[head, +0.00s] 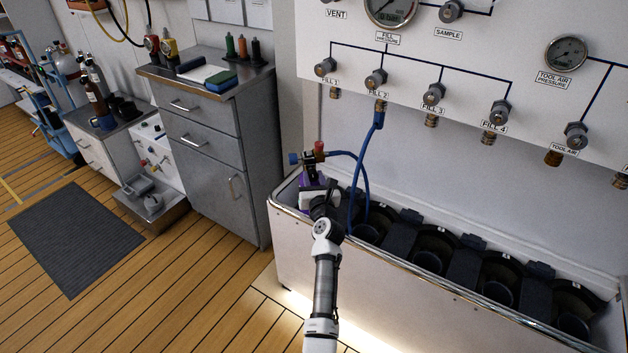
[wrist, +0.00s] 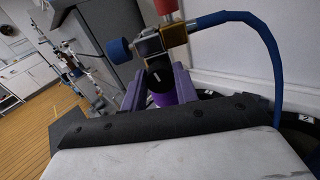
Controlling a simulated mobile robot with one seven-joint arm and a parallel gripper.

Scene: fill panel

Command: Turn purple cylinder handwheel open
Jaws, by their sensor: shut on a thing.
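The purple cylinder (head: 304,211) stands at the left end of the trough, mostly hidden by my gripper and arm. Its valve carries a blue knob (head: 293,158) on the left and a red knob (head: 319,147) on top. In the wrist view, the blue knob (wrist: 117,49) and red knob (wrist: 164,6) sit beyond my fingers. The fingers' near parts are hidden by the dark wrist edge.
A blue hose (head: 362,190) loops from the FILL 2 outlet to the valve. The panel (head: 460,125) with gauges and knobs rises behind. Empty black cylinder holders (head: 430,258) fill the trough to the right. A grey cabinet (head: 215,150) stands left; wooden floor lies open in front.

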